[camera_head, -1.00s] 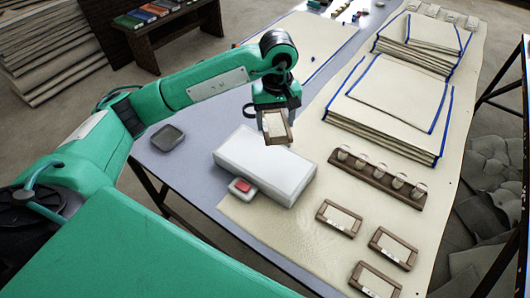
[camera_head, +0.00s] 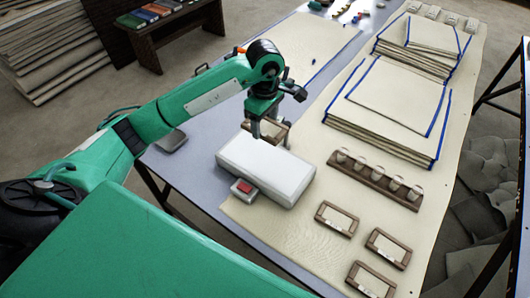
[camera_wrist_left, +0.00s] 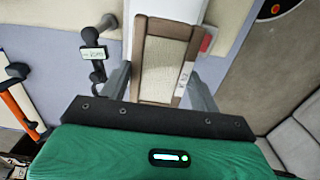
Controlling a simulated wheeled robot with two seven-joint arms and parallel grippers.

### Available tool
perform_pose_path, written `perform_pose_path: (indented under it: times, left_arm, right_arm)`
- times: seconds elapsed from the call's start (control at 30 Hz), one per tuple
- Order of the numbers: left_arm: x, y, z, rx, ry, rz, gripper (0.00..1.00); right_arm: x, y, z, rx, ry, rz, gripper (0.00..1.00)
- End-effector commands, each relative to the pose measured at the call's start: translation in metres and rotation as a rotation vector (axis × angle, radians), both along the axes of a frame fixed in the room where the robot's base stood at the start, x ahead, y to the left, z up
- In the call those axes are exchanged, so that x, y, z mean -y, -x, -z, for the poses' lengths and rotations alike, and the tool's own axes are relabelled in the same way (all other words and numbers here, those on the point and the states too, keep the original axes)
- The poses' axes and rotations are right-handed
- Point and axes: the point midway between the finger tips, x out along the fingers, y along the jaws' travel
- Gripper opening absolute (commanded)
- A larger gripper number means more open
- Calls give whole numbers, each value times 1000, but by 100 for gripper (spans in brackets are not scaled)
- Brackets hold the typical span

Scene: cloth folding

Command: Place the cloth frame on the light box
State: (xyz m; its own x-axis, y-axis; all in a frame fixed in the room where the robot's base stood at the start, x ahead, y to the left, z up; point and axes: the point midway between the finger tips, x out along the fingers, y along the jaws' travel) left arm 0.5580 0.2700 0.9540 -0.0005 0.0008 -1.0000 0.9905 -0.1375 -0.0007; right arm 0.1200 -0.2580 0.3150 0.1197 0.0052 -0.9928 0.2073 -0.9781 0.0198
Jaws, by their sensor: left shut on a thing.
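My left gripper (camera_head: 268,132) is shut on a cloth frame, a wood-rimmed rectangle with a pale weave. The held cloth frame (camera_head: 274,127) shows at the far edge of the light box, partly hidden by the gripper. In the left wrist view the cloth frame (camera_wrist_left: 165,58) sits between the fingers, with a small white label on it. The white light box (camera_head: 266,168) lies flat on the table, and part of it also shows behind the frame in the left wrist view (camera_wrist_left: 178,8). Whether the frame touches the box cannot be told. My right gripper is not in view.
A small grey device with a red top (camera_head: 244,188) touches the light box's near side. Several other framed cloths (camera_head: 338,219) lie at the front right. A wooden rack with several knobs (camera_head: 375,181) and blue-edged cloth stacks (camera_head: 385,110) stand to the right.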

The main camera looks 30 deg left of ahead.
Motion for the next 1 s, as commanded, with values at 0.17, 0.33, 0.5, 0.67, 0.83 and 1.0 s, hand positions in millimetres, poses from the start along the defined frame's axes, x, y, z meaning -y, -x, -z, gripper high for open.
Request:
perform_pose_path:
  times: [0.17,0.33,0.5,0.67,0.83,1.0]
  left_arm:
    - [0,2,47,-7,1,0,40]
    - [0,1,81,-4,0,0,40]
    - [0,0,96,0,1,1,40]
    - [1,1,111,-2,2,1,40]
    - [1,0,136,-2,1,0,40]
    - [0,0,138,2,0,2,40]
  right_arm:
    - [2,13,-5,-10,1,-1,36]
    - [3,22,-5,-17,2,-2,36]
    - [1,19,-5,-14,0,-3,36]
    - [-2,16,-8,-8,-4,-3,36]
    - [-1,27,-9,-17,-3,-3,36]
    - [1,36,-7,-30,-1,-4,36]
